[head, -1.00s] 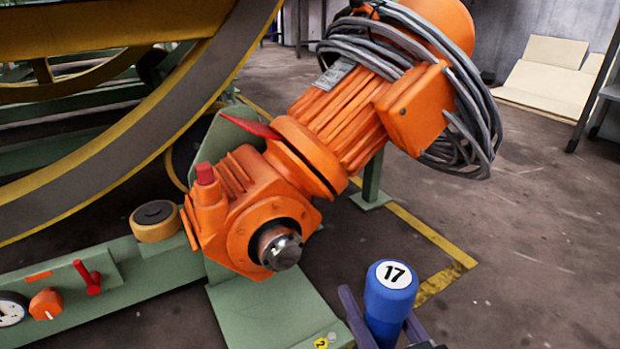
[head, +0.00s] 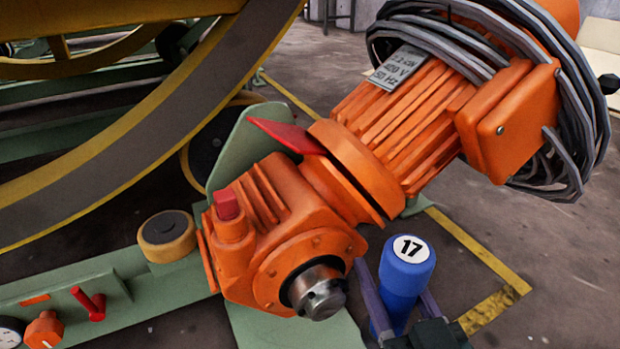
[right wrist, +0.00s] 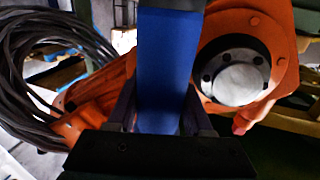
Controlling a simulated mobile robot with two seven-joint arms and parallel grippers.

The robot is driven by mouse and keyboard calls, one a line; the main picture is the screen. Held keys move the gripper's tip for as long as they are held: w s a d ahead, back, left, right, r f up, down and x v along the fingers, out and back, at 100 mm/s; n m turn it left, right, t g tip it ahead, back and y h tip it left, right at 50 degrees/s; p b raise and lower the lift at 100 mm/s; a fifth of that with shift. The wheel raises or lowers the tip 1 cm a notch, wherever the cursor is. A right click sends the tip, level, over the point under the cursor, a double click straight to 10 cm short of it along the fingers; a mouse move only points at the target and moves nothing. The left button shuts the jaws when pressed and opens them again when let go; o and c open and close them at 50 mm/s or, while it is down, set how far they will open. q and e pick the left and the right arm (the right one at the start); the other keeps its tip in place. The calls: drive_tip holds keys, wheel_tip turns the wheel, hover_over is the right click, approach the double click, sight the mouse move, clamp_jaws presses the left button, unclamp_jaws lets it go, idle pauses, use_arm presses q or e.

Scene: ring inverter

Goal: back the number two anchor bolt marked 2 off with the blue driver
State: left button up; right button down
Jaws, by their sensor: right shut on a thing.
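The blue driver (head: 408,262), with a white cap marked 17, stands roughly upright at the lower right of the motor in the head view. My right gripper (head: 400,303) is shut on it, one dark finger on each side. In the right wrist view the blue driver (right wrist: 165,60) runs up out of the picture between the fingers of my right gripper (right wrist: 160,115); its lower end is hidden. The number two anchor bolt is not visible now. My left gripper is not in view.
An orange gearmotor (head: 290,245) with coiled grey cable (head: 590,130) stands close left of the driver, its metal shaft (head: 320,292) pointing forward. Left are a large yellow-edged ring (head: 120,160) and a green frame (head: 90,275) with controls. Open floor lies right.

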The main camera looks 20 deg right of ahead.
drive_tip(key=shift+r, duration=0.25)
wheel_tip(320, 180, down, 6)
drive_tip(key=b, duration=0.6)
drive_tip(key=shift+f, duration=0.15)
drive_tip(key=shift+w, duration=0.15)
